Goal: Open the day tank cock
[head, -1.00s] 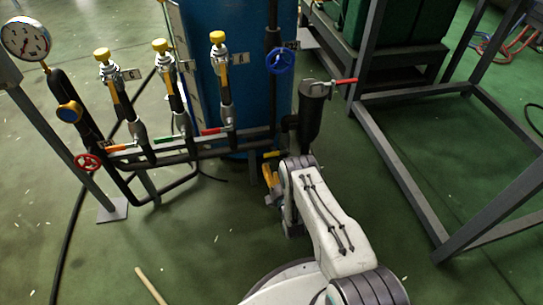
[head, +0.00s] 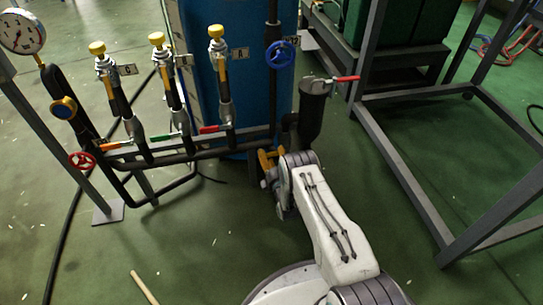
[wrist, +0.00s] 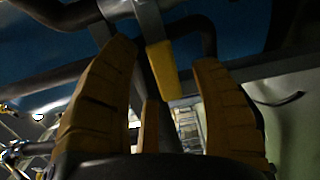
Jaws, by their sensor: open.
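The blue tank (head: 190,60) stands behind the pipework. A yellow lever handle (wrist: 163,70), which looks like the cock on the tank's low outlet, hangs between the tips of my gripper (wrist: 165,56) in the wrist view. The jaws are open, one on each side of the handle, with a visible gap to the right finger. I cannot tell whether the left finger touches it. In the head view my gripper (head: 268,158) shows only as orange fingers low at the tank's foot, beside the dark funnel pot. The handle is hidden there.
A dark funnel pot (head: 311,112) with a red lever (head: 346,78) stands just right of my gripper. A blue handwheel (head: 279,54) is above. The manifold (head: 190,152) with several valves lies left. A grey steel frame (head: 410,190) bounds the right side.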

